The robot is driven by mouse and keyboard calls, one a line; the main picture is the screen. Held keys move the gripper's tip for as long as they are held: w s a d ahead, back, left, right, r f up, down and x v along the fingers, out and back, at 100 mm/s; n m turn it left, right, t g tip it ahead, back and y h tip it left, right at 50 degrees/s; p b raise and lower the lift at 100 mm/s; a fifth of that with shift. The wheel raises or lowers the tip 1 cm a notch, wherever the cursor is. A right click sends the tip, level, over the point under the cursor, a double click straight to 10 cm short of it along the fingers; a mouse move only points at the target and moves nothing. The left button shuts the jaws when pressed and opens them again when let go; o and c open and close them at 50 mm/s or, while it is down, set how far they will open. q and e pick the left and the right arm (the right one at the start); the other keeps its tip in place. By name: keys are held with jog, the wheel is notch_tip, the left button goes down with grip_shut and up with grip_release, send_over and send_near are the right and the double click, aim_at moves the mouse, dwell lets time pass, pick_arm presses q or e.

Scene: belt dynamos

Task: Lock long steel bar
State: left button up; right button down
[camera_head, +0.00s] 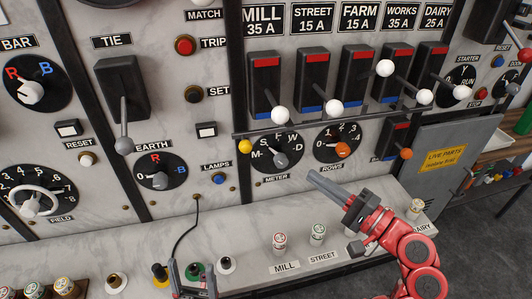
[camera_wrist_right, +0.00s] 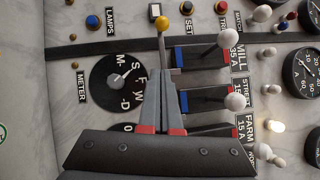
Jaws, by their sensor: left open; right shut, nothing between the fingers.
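The long steel bar (camera_head: 300,128) runs level across the panel under the row of feeder switches, with a yellow knob (camera_head: 245,146) at its left end. In the right wrist view the bar (camera_wrist_right: 162,52) runs from its yellow knob (camera_wrist_right: 160,22) down behind my fingers. My right gripper (camera_head: 312,175) is shut and empty, below the bar and near the rows dial, pointing left. In the right wrist view its fingertips (camera_wrist_right: 163,74) overlap the bar; contact cannot be told. My left gripper (camera_head: 192,270) is open and empty at the bottom edge, low over the ledge.
Several feeder switches (camera_head: 314,80) with white-knobbed levers stand out above the bar. The meter dial (camera_head: 276,154) and rows dial (camera_head: 337,142) lie below it. A grey box (camera_head: 440,150) with a yellow label stands at the right. Small plugs line the ledge (camera_head: 330,235).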

jog(key=s+a+p+x, duration=0.1)
jog(key=p+x, duration=0.5)
jog(key=x, duration=0.6)
jog(key=shift+s+a+r, duration=0.15)
jog(key=shift+s+a, duration=0.2)
jog(key=shift+a, duration=0.35)
jog(key=a, duration=0.1)
jog(key=s+a, duration=0.1)
jog(key=a, duration=0.2)
jog(key=shift+s+p, duration=0.25)
jog(key=shift+p, duration=0.1)
